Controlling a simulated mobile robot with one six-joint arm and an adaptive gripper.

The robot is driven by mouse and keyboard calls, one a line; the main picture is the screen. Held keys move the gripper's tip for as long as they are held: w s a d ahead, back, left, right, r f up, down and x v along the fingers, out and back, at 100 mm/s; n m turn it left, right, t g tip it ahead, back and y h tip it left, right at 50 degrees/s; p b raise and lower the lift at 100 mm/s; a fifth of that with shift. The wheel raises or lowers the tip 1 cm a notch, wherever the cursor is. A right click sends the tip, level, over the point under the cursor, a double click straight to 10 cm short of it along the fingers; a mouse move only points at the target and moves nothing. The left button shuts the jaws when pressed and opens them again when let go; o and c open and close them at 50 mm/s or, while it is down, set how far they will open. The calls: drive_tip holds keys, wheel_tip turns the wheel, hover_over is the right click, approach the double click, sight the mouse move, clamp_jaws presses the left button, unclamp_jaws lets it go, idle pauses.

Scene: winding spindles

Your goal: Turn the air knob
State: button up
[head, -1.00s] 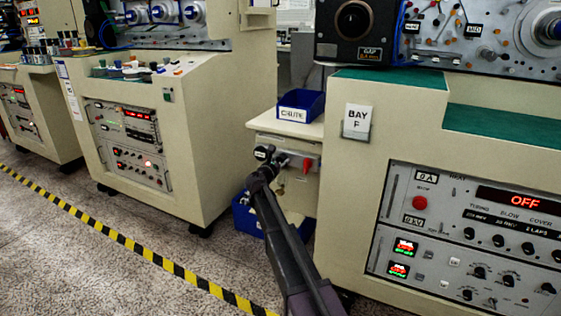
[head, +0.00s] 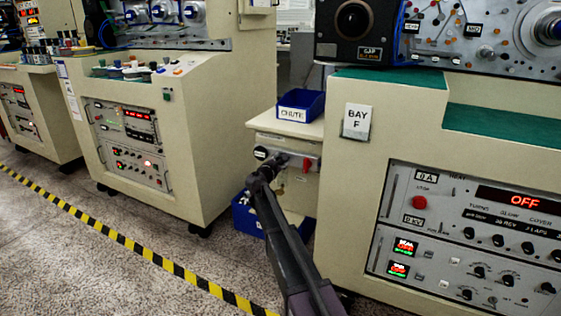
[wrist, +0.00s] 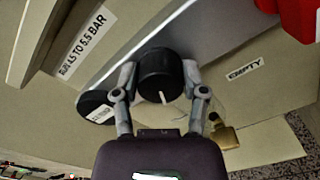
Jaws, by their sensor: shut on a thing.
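The air knob (wrist: 160,75) is a black round knob with a white pointer line, in the middle of the wrist view. My gripper (wrist: 160,85) has one finger on each side of the knob and is shut on it. In the head view my gripper (head: 278,162) reaches the small grey panel (head: 300,150) on the side cabinet, and my arm hides most of the knob there. A label beside the knob in the wrist view reads 4.5 to 5.5 bar (wrist: 82,45).
A red handle (head: 306,164) sits right of the knob, near my gripper. A black round part (wrist: 97,105) is close by the left finger. A blue chute bin (head: 301,105) stands on the cabinet above.

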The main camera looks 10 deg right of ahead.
drive_tip(key=shift+w+m, duration=0.1)
drive_tip(key=shift+m, duration=0.9)
drive_tip(key=o, duration=1.1)
drive_tip(key=shift+o, duration=0.2)
drive_tip(key=v, duration=1.2)
